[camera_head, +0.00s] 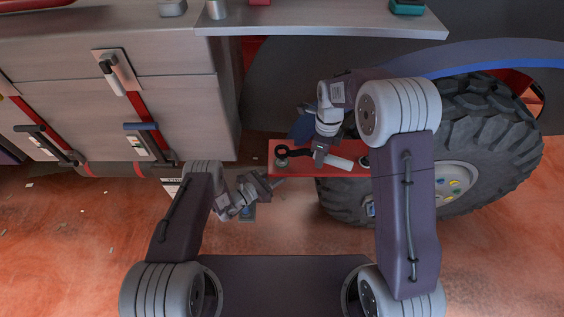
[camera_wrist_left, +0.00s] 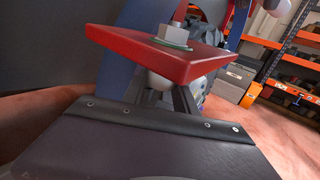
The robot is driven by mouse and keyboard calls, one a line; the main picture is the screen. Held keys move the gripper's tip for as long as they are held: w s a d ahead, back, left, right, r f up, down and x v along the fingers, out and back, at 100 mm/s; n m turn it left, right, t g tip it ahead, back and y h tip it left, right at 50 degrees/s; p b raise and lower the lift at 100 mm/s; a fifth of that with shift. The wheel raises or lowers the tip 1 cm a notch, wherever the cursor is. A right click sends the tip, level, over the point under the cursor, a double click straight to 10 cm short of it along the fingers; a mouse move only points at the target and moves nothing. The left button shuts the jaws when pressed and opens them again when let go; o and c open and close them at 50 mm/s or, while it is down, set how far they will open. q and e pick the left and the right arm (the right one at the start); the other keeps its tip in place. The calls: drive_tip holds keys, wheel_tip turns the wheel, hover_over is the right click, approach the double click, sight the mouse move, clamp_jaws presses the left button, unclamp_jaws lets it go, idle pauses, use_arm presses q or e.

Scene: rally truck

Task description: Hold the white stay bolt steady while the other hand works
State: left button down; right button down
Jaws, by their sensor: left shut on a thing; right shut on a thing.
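A red plate (camera_head: 305,171) juts out in front of the truck's wheel. It also shows in the left wrist view (camera_wrist_left: 150,57), with a metal hex nut (camera_wrist_left: 172,33) on a green washer on its top. In that view the white stay bolt (camera_wrist_left: 158,81) shows as a rounded white end just under the plate, mostly hidden. My left gripper (camera_head: 277,183) is shut on it, below the plate's left edge. My right gripper (camera_head: 319,158) is above the plate, shut on a wrench with a white handle (camera_head: 341,163). The wrench's dark ring end (camera_head: 283,151) is close to the nut at the plate's left end; contact is unclear.
The large black tyre (camera_head: 486,120) stands right behind the plate. Grey drawer cabinets (camera_head: 170,65) with a countertop (camera_head: 330,18) fill the left and back. The reddish floor (camera_head: 80,230) is open at left. Orange shelves (camera_wrist_left: 285,50) show in the left wrist view.

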drive_tip(key=shift+r, duration=2.05)
use_arm(q)
drive_tip(key=c, duration=0.9)
unclamp_jaws()
